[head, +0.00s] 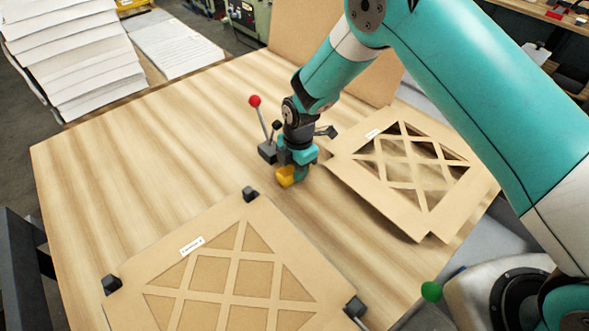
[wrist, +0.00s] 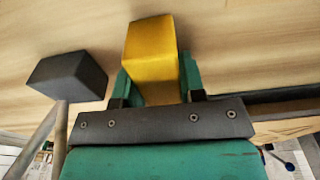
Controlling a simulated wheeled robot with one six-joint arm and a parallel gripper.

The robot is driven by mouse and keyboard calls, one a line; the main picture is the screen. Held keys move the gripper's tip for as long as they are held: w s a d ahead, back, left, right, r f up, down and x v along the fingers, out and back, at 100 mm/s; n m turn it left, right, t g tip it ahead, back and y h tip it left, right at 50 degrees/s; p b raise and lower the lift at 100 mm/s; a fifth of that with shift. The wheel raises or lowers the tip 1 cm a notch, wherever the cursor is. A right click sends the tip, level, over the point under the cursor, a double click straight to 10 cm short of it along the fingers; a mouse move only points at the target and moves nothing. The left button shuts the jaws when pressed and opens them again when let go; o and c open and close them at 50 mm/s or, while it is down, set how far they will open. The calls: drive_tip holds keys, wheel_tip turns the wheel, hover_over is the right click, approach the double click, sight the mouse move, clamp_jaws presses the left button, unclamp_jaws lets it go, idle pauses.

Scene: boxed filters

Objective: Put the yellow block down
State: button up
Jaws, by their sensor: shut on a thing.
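The yellow block (head: 285,177) is at my gripper's tips, low over the wooden table (head: 190,130). In the wrist view the yellow block (wrist: 153,55) sits between the two green fingers of my gripper (wrist: 158,80), which is shut on it. In the head view my gripper (head: 295,172) points down near the middle of the table. I cannot tell whether the block touches the table top.
A dark block-shaped base with a red-knobbed lever (head: 255,101) stands close by on the left. A lattice cardboard frame (head: 385,205) lies to the right. Another lattice panel (head: 215,255) with black corner pieces lies in front. The table's left part is bare.

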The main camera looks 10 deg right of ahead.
drive_tip(key=shift+f, duration=0.25)
drive_tip(key=o, duration=1)
drive_tip(key=shift+r, duration=0.1)
drive_tip(key=shift+c, duration=0.2)
drive_tip(key=shift+r, duration=0.1)
wheel_tip(320, 180, up, 12)
drive_tip(key=p, duration=0.6)
drive_tip(key=shift+w+d, duration=0.3)
drive_tip(key=shift+d, duration=0.15)
